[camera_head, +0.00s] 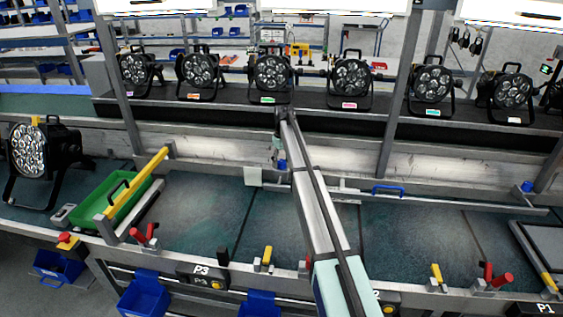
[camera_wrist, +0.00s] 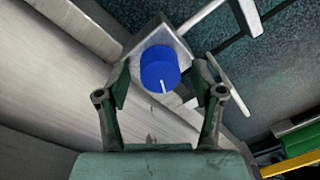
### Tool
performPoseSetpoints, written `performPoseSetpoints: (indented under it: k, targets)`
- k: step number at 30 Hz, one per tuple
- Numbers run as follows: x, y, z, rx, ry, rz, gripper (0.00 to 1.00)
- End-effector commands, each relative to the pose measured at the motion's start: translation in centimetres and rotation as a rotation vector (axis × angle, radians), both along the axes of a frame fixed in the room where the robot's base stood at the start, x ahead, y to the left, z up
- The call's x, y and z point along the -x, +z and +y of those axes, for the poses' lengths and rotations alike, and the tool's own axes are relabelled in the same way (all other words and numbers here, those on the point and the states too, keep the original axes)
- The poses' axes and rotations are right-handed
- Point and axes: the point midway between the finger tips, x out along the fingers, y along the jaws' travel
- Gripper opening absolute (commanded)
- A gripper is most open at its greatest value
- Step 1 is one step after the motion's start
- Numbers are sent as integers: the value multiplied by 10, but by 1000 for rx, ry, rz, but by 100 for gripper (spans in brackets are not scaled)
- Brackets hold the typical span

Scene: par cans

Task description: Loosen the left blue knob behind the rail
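The left blue knob (camera_head: 281,164) sits behind the left end of the metal rail (camera_head: 462,203). In the wrist view the knob (camera_wrist: 159,67) is a blue cylinder with a white line toward the lower edge of its face, mounted on a grey metal block (camera_wrist: 180,44). My gripper (camera_wrist: 160,80) is open, with one finger on each side of the knob and a visible gap to it on both sides. In the head view my gripper (camera_head: 277,150) is small and partly hidden by my arm. A second blue knob (camera_head: 527,186) stands at the rail's right end.
A blue handle (camera_head: 388,189) is on the rail. A green tray (camera_head: 118,201) and a black par can (camera_head: 40,160) are at the left. Several par cans line the shelf (camera_head: 225,105) behind. Red and yellow clamps (camera_head: 489,277) line the front edge. The green worktop (camera_head: 200,215) has clear areas.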

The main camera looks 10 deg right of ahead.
Motion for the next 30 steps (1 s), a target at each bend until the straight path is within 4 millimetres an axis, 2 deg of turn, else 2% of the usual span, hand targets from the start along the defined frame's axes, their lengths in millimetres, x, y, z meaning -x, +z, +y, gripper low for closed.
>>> performPoseSetpoints:
  k: [8,11,24,30]
  targets:
    - [-2,10,0,0,0,-2,67]
    - [-2,22,-1,-1,0,-3,67]
    - [-5,101,-5,0,0,-2,67]
    - [-4,117,-6,-1,0,-1,67]
